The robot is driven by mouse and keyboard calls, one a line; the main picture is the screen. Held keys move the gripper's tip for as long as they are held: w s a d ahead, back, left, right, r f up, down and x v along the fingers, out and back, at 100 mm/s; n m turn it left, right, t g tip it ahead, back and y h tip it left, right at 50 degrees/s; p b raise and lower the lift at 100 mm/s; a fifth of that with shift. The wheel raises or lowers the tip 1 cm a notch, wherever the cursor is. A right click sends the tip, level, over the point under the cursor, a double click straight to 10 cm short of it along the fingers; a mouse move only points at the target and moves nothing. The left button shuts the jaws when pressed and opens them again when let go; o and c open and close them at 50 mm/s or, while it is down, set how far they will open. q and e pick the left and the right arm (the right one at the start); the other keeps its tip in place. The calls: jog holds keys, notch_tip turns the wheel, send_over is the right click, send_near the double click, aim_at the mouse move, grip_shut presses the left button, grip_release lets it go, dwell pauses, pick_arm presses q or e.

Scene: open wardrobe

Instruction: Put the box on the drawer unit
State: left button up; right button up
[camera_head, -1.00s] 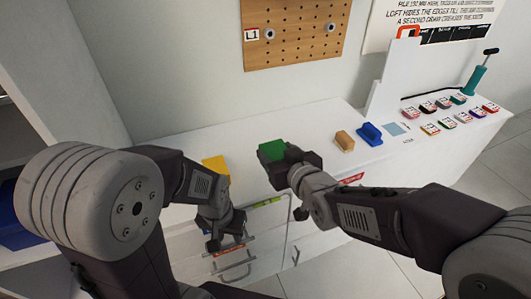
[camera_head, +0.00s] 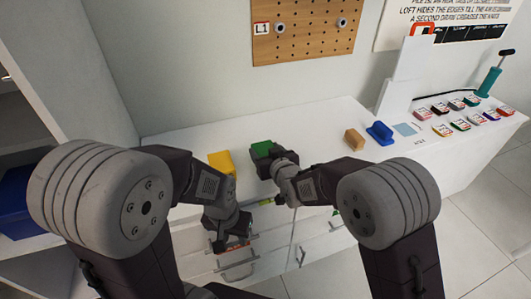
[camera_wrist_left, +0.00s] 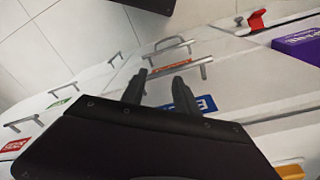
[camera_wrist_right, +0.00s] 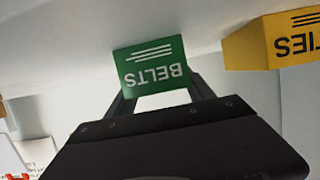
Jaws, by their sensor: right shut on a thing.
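The green box (camera_head: 263,150), marked BELTS, is between the fingers of my right gripper (camera_head: 276,162). It also shows upside down in the right wrist view (camera_wrist_right: 150,68), gripped at its edge. It is over the white top of the drawer unit (camera_head: 315,122); I cannot tell whether it touches. A yellow box (camera_head: 221,162), marked TIES in the right wrist view (camera_wrist_right: 275,40), is left of it. My left gripper (camera_head: 232,246) is in front of the drawers; its fingers (camera_wrist_left: 162,90) are apart and empty, near a drawer handle (camera_wrist_left: 180,68).
A tan block (camera_head: 354,139) and a blue brush-like thing (camera_head: 380,133) stand on the top to the right. Several small coloured labelled pieces lie farther right. A purple box (camera_wrist_left: 297,45) shows in the left wrist view. A pegboard (camera_head: 305,30) hangs behind.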

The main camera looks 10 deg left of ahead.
jog(key=shift+r, duration=0.15)
jog(key=shift+f, duration=0.2)
jog(key=o, duration=1.4)
jog(key=shift+o, duration=0.2)
jog(key=shift+r, duration=0.4)
jog(key=p+v, duration=0.1)
jog(key=v, duration=1.1)
jog(key=shift+f, duration=0.15)
